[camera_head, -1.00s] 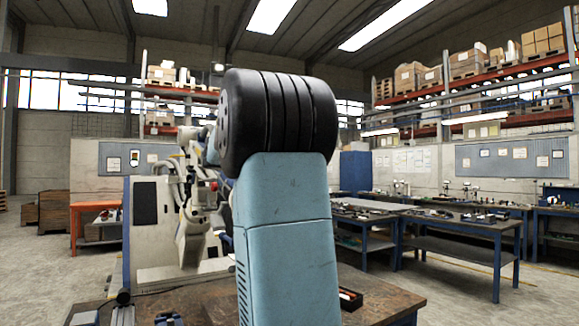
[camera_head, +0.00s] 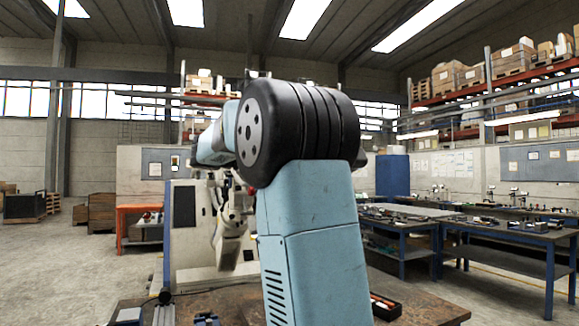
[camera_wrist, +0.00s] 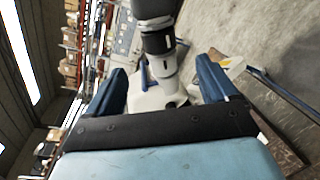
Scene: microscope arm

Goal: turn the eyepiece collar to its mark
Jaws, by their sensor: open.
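In the wrist view, my gripper (camera_wrist: 160,66) has its two blue fingers spread apart with a gap between them. Beyond the fingertips is a pale tube topped by a dark cylinder (camera_wrist: 158,40), which looks like the eyepiece with its collar. A light streak shows on the dark band; I cannot tell whether it is the mark. The pale body (camera_wrist: 170,92) shows between the fingers, partly hidden by the gripper's black crossbar. Nothing is held, and the fingers look apart from the cylinder. In the head view my own arm hides my gripper and the eyepiece.
A worn brown bench top (camera_head: 420,302) lies below my arm, with a small dark tray (camera_head: 386,307) on it. A white machine (camera_head: 203,235) stands behind at left. Blue workbenches (camera_head: 500,230) stand at right. Open floor shows at far left.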

